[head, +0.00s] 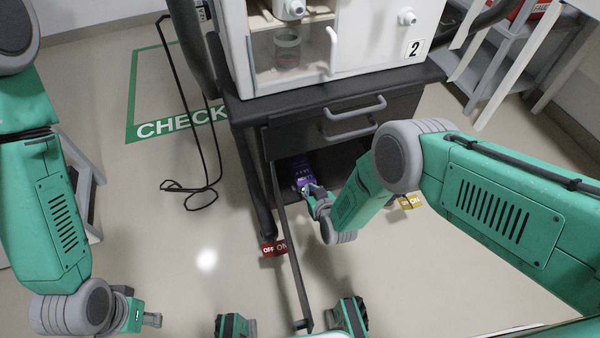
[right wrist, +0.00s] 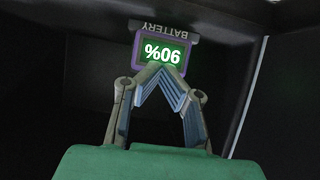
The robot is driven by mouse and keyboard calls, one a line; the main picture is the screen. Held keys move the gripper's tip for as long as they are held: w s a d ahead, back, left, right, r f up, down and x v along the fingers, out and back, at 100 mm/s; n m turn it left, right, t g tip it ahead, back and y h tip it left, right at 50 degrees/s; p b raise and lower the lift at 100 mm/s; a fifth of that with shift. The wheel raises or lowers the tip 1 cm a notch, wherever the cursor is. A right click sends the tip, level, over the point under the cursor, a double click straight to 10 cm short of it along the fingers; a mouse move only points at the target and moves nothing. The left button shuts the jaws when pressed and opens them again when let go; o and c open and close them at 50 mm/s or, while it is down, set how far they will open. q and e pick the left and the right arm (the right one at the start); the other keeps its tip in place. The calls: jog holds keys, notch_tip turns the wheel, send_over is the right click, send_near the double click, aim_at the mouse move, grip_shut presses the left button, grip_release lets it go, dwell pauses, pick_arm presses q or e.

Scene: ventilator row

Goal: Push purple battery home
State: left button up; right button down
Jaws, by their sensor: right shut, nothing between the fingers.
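The purple battery (head: 302,168) is inside the dark lower bay of the ventilator cart, under the drawers. In the right wrist view its purple-framed end (right wrist: 137,47) faces me, with a lit green display reading 90% upside down. My right gripper (head: 306,187) reaches into the bay. Its fingertips (right wrist: 158,68) meet in a point at the lower edge of the display, with nothing between them; I cannot tell whether they touch it. The battery's far end is hidden. My left gripper (head: 152,320) hangs at the lower left, away from the cart; its fingers are too small to read.
The cart's bay door (head: 288,245) stands open towards me. A red OFF/ON tag (head: 273,248) and a yellow one (head: 410,202) sit low by the cart. A black cable (head: 205,150) hangs at its left. Grey shelving (head: 490,70) stands at the right.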

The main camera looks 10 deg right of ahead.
jog(key=shift+w+a, duration=0.2)
jog(key=shift+w, duration=0.55)
jog(key=shift+s, duration=0.15)
jog(key=s+d+p, duration=0.1)
jog(key=s+p, duration=0.2)
jog(key=s, duration=0.3)
jog(key=shift+s+d, duration=0.25)
jog(key=shift+s, duration=0.1)
dwell(0.6)
